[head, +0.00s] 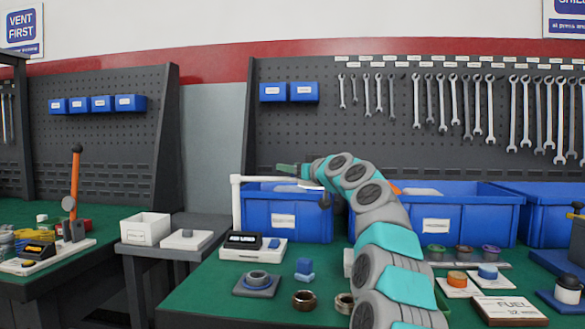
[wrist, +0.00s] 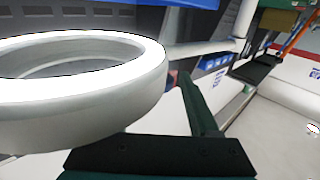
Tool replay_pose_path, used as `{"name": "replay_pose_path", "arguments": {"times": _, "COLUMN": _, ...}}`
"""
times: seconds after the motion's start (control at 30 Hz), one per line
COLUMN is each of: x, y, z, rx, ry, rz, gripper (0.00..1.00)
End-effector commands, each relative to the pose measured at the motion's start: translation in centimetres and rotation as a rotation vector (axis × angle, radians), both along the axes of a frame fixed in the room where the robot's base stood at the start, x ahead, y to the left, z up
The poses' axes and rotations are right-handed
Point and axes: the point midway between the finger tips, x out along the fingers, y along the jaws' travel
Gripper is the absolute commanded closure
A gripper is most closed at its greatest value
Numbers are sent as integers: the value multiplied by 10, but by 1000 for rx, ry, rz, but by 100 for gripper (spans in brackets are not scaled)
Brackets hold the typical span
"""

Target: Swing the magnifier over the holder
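The magnifier's white post and arm (head: 237,205) stand at the left of the blue bins in the head view. A large white ring, which looks like the magnifier's rim (wrist: 150,85), fills the left of the wrist view, very close to the camera. My gripper (head: 287,168) is beside the magnifier arm's far end, above the bins. Its dark green finger (wrist: 202,105) shows just right of the ring; the other finger is hidden, and I cannot tell whether they touch the ring. A grey square holder (head: 242,289) with a round metal part (head: 258,278) sits on the green bench, front left.
A blue bin (head: 285,222) stands behind the holder. My arm crosses the bench's middle. Wrenches hang on the pegboard behind.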

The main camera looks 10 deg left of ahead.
Motion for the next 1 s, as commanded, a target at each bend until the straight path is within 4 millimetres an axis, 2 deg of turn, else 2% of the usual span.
{"name": "replay_pose_path", "arguments": {"times": 0.07, "x": 0, "y": 0, "z": 0, "rx": 0, "ry": 0, "rz": 0, "gripper": 49}}
{"name": "replay_pose_path", "arguments": {"times": 0.53, "x": 0, "y": 0, "z": 0, "rx": 0, "ry": 0, "rz": 0, "gripper": 100}}
{"name": "replay_pose_path", "arguments": {"times": 1.0, "x": 0, "y": 0, "z": 0, "rx": 0, "ry": 0, "rz": 0, "gripper": 100}}
